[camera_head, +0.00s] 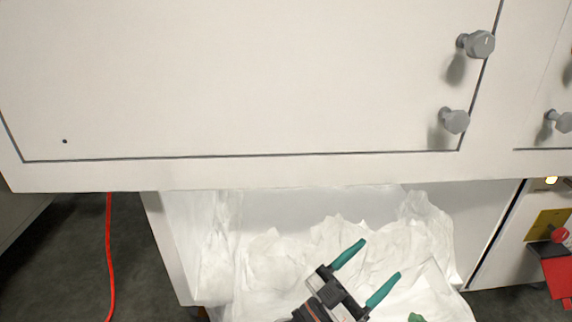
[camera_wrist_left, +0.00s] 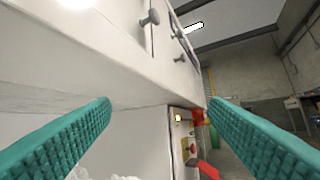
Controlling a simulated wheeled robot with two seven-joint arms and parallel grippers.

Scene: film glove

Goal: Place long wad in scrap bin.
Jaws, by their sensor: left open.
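My left gripper (camera_head: 380,259) is open, with its teal fingers apart and nothing seen between them. It is in front of and over a heap of crumpled white film (camera_head: 285,262) in the opening under the white cabinet. In the left wrist view the open fingers (camera_wrist_left: 160,104) point along the cabinet's underside, and a little white film (camera_wrist_left: 90,174) shows at the bottom edge. I cannot single out the long wad in the heap, nor tell for sure which container is the scrap bin. My right gripper is not identifiable in either view.
The white cabinet front (camera_head: 240,80) with grey knobs (camera_head: 479,44) overhangs the opening. A red cable (camera_head: 110,260) runs down at left. A panel with a red knob (camera_head: 559,235) and a red box (camera_head: 558,274) is at right. A small green thing (camera_head: 416,317) is cut off below.

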